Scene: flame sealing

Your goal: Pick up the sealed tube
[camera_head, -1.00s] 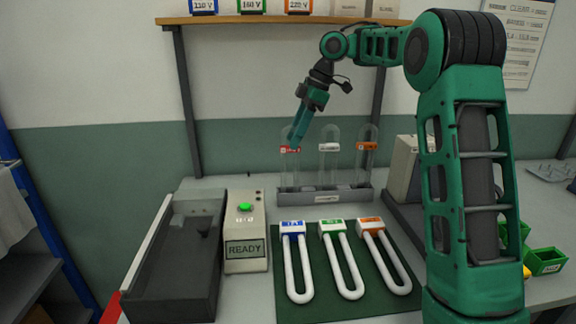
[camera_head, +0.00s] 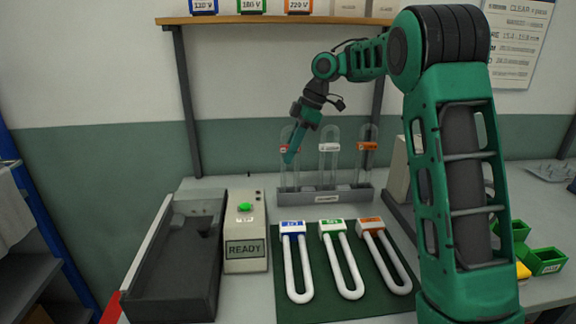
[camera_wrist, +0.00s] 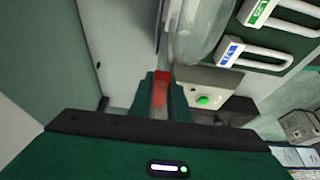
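Three clear, round-topped tubes stand upright in a grey rack at the back of the bench: the left tube (camera_head: 286,172) with a red label, the middle tube (camera_head: 329,165) with a white label and the right tube (camera_head: 366,165) with an orange label. My gripper (camera_head: 290,157) points down at the left tube, overlapping its red label. In the wrist view, something red shows between the fingers (camera_wrist: 160,97); a large clear tube (camera_wrist: 198,28) is close beyond them. I cannot tell whether the fingers touch or hold the left tube. Which tube is the sealed one is unclear.
The grey rack (camera_head: 325,194) holds the tubes. In front, several U-shaped white pieces (camera_head: 340,262) lie on a green mat (camera_head: 322,309). A beige READY box (camera_head: 246,215) with a green light and a dark trough (camera_head: 172,275) stand left. A shelf (camera_head: 280,20) runs above.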

